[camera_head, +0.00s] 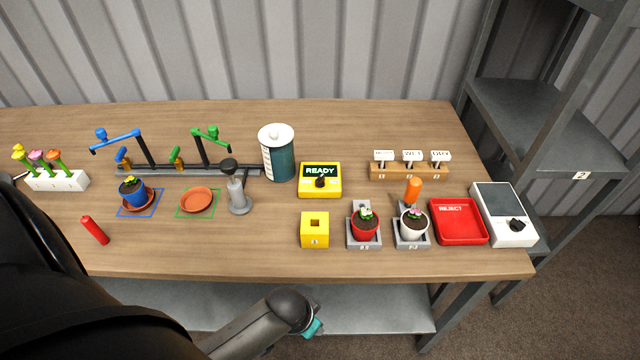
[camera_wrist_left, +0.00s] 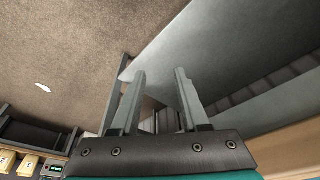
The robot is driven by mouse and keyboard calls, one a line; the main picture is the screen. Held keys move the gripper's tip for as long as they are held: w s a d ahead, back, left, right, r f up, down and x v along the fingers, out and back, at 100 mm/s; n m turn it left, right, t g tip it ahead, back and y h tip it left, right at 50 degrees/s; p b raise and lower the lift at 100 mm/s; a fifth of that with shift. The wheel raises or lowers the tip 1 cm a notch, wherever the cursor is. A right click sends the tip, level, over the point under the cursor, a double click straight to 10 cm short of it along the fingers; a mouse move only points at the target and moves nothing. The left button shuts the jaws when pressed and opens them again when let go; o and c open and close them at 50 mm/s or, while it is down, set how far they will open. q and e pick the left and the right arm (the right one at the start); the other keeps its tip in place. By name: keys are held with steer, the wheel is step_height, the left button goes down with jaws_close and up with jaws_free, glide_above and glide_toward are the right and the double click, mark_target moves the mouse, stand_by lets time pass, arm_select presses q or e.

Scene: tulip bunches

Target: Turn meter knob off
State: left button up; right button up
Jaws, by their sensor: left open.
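Two devices carry a black knob, and I cannot tell for sure which is the meter. One is a yellow box (camera_head: 334,190) with a display reading READY and a black knob (camera_head: 320,183) on its front, at the table's middle. The other is a white device (camera_head: 511,236) with a dark, blank screen (camera_head: 497,198) and a black knob (camera_head: 516,225), at the table's right end. My left gripper (camera_wrist_left: 160,74) is open and empty in the left wrist view, with neither device between its fingers. My right gripper is not in view.
A red REJECT tray (camera_head: 460,237) lies left of the white device. Potted flowers on grey stands (camera_head: 365,243), a yellow block (camera_head: 314,238), a labelled wooden rack (camera_head: 408,174) and a dark teal canister (camera_head: 281,165) stand nearby. A metal shelf (camera_head: 540,125) is at the right. The table's front middle is clear.

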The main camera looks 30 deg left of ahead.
arm_select(q)
steer(key=w+d+r+m+t, duration=0.1)
steer(key=w+r, duration=0.1)
steer(key=r, duration=0.7)
steer(key=w+d+r, duration=0.1)
steer(key=w+r, duration=0.2)
steer(key=r, duration=0.5)
steer(key=n, duration=0.3)
glide_toward(320, 178)
steer(key=shift+t, duration=0.3)
steer(key=b+x, duration=0.3)
steer(key=x, duration=0.5)
steer(key=shift+s+f, duration=0.1)
steer(key=shift+f, duration=0.2)
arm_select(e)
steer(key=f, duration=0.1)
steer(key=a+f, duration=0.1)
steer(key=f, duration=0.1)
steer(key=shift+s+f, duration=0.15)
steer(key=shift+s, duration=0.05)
arm_select(q)
jaws_close()
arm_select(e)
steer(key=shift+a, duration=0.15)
